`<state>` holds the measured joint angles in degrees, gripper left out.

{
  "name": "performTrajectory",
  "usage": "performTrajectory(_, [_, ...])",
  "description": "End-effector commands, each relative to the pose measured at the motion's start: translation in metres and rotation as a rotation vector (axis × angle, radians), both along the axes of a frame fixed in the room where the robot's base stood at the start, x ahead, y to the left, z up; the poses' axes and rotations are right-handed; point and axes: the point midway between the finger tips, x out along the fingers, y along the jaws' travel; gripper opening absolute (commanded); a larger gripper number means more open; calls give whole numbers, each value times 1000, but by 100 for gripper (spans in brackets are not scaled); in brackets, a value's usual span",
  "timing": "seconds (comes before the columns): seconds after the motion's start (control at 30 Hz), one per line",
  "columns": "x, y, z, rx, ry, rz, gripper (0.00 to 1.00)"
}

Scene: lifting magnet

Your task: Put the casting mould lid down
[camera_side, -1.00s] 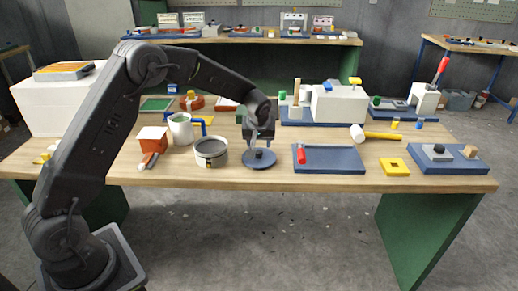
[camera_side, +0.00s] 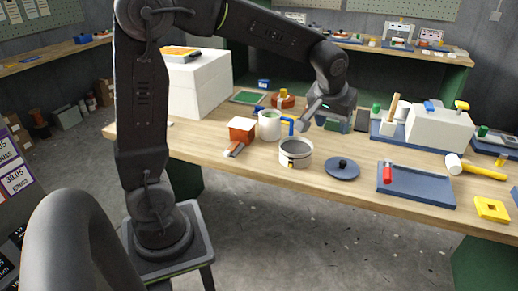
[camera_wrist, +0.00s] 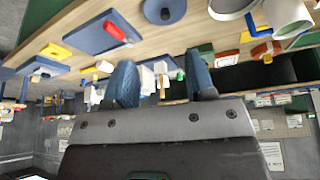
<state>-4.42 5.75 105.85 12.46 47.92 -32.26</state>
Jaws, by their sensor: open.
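The casting mould lid is a dark blue disc (camera_side: 345,173) with a black knob. It lies flat on the wooden table, knob up, just right of the round grey mould (camera_side: 296,159), apart from it. In the wrist view the lid (camera_wrist: 178,11) is at the top edge, beside the partly cut-off mould (camera_wrist: 229,13). My gripper (camera_side: 324,115) is raised above the table, behind the lid and clear of it. In the wrist view its two blue fingertips (camera_wrist: 160,82) are spread, with nothing held between them.
Right of the lid is a blue tray (camera_side: 420,188) with a red-handled tool. A blue base with white blocks (camera_side: 438,128) stands behind. Bare table lies around the lid's front.

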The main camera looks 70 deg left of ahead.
Motion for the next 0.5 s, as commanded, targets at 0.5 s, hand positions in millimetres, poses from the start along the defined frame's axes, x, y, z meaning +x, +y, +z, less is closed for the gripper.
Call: performTrajectory(0.5, [-200,-56,25,25,-74,-454,50])
